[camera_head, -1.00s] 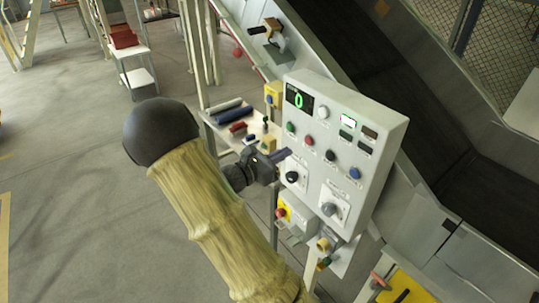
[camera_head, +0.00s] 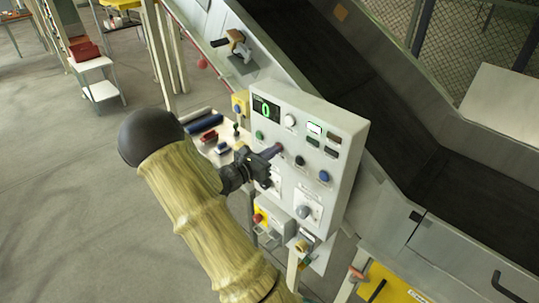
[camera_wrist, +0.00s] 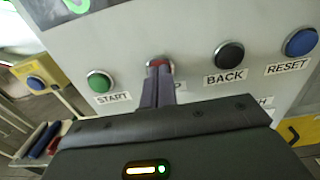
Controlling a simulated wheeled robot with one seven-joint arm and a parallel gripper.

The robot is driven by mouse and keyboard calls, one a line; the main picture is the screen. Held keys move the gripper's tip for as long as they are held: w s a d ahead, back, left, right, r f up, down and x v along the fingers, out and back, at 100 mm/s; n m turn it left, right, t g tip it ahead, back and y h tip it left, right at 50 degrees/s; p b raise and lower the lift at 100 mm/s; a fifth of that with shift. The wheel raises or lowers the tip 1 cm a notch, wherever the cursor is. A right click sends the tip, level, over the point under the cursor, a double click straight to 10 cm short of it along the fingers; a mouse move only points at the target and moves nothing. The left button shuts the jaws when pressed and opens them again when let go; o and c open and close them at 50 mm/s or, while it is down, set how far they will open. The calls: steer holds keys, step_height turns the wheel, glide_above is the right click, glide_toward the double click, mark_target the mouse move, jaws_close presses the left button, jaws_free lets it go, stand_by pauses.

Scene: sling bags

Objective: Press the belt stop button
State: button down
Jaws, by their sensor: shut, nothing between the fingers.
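The control panel (camera_head: 345,150) is a light grey box. In the wrist view a red button (camera_wrist: 160,62) sits between the green START button (camera_wrist: 99,80) and the black BACK button (camera_wrist: 229,54). Its label is mostly hidden, with only a final "P" showing. My gripper (camera_wrist: 159,76) is shut and empty, with its fingertips over the lower part of the red button; I cannot tell whether they touch it. In the head view my gripper (camera_head: 279,149) reaches the panel face from the left and covers the red button.
A blue RESET button (camera_wrist: 301,42) is right of BACK. The panel display (camera_head: 266,109) shows a green 0. A knob (camera_head: 304,212) is lower on the panel. A yellow box with a blue button (camera_wrist: 36,82) is at the left. The dark belt (camera_head: 380,90) runs behind the panel.

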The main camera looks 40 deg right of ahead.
steer(key=shift+d+r, duration=0.1)
steer(key=shift+d, duration=0.25)
steer(key=shift+a+r, duration=0.1)
steer(key=s+a+b, duration=0.1)
steer(key=a+b, duration=0.2)
steer(key=a, duration=1.1)
steer(key=shift+f+b, duration=0.25)
steer(key=shift+b, duration=0.15)
steer(key=shift+a, duration=0.1)
